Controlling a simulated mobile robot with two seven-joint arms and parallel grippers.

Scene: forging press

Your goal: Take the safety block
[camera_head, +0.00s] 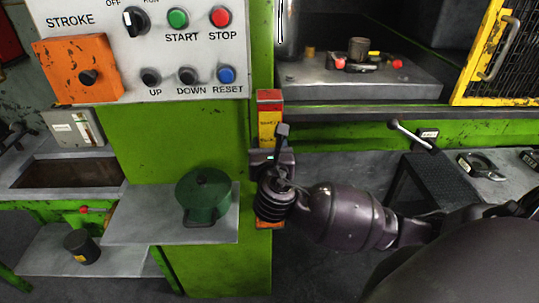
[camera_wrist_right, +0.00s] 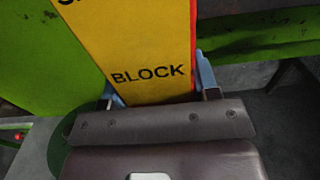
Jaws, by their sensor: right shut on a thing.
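The safety block (camera_head: 269,118) is a tall yellow bar with orange-red ends, standing upright against the green press column in the head view. Black lettering shows on it. My right gripper (camera_head: 269,152) is shut on the block around its middle, and the block's lower end shows below the wrist. In the right wrist view the yellow block (camera_wrist_right: 145,45), marked "BLOCK", sits between the two blue-grey fingers of the right gripper (camera_wrist_right: 157,88). The gripper hides part of the block. My left gripper is not in view.
A control panel (camera_head: 185,45) with buttons hangs above left. A green lidded pot (camera_head: 204,197) stands on a grey shelf (camera_head: 125,215) just left of the gripper. The press bed (camera_head: 400,85) and a yellow guard door (camera_head: 490,58) are at upper right. A black can (camera_head: 81,247) is at lower left.

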